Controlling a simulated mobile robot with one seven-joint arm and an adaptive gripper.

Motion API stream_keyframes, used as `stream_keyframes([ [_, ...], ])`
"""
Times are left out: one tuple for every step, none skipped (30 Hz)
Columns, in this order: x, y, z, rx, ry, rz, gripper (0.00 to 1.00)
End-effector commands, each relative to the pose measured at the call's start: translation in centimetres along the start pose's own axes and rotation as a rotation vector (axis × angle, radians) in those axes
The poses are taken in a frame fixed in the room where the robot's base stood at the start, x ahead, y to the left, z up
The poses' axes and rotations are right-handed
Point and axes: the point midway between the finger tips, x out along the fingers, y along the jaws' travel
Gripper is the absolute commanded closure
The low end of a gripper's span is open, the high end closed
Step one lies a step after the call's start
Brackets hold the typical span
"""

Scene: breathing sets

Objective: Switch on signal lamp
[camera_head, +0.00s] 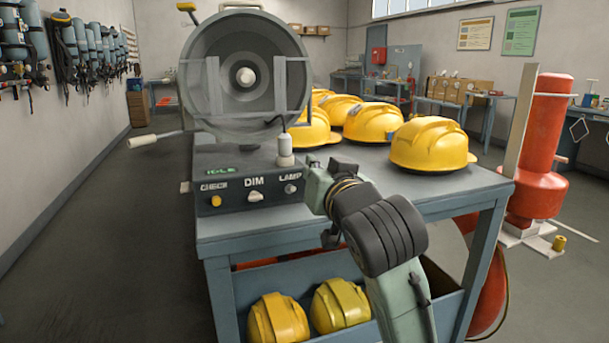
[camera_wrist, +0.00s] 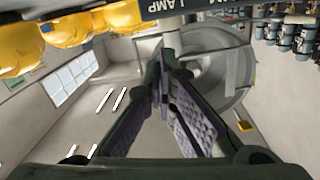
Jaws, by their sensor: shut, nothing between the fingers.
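The signal lamp (camera_head: 245,75) is a large grey drum on the blue-grey workbench. In front of it sits a dark control box (camera_head: 245,197). The box has a yellow button (camera_head: 216,201) under CHECK, a pale knob (camera_head: 255,196) under DIM and a small pale switch (camera_head: 290,188) under LAMP. My gripper (camera_head: 318,187) is just right of the LAMP switch; its fingertips are hard to make out there. In the wrist view my gripper (camera_wrist: 170,55) is shut and empty, below the LAMP label; the lamp (camera_wrist: 222,65) shows behind it. I cannot tell whether it touches the switch.
Yellow helmets (camera_head: 432,145) stand on the workbench (camera_head: 375,205) right of and behind the box, and more (camera_head: 278,318) lie on its lower shelf. A red cylinder (camera_head: 542,140) stands at the right.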

Motion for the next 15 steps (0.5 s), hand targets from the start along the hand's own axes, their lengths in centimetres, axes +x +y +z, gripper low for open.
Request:
stream_keyframes([
  [0.5,0.0,-0.1,0.001,-0.002,-0.001,1.00],
  [0.9,0.0,-0.1,0.001,-0.002,0.000,1.00],
  [1.5,0.0,0.0,0.002,-0.004,0.000,1.00],
  [2.0,0.0,0.0,0.002,-0.004,-0.001,1.00],
  [2.6,0.0,0.0,0.002,-0.004,0.000,1.00],
  [3.4,0.0,-0.1,0.002,-0.004,0.000,1.00],
  [4.1,0.0,-0.1,0.002,-0.005,0.000,1.00],
  [4.8,0.0,-0.1,0.002,-0.005,0.000,1.00],
  [5.6,0.0,-0.1,0.001,-0.004,0.000,1.00],
  [6.3,0.0,-0.1,0.001,-0.004,0.001,1.00],
  [7.0,-0.1,-0.1,0.000,-0.004,0.000,1.00],
  [7.8,-0.1,-0.1,0.000,-0.005,0.000,1.00],
  [8.4,-0.1,-0.2,0.000,-0.003,0.000,1.00],
  [9.1,-0.1,-0.1,0.000,-0.004,0.000,1.00],
  [9.8,-0.1,-0.1,0.000,-0.003,0.000,1.00],
])
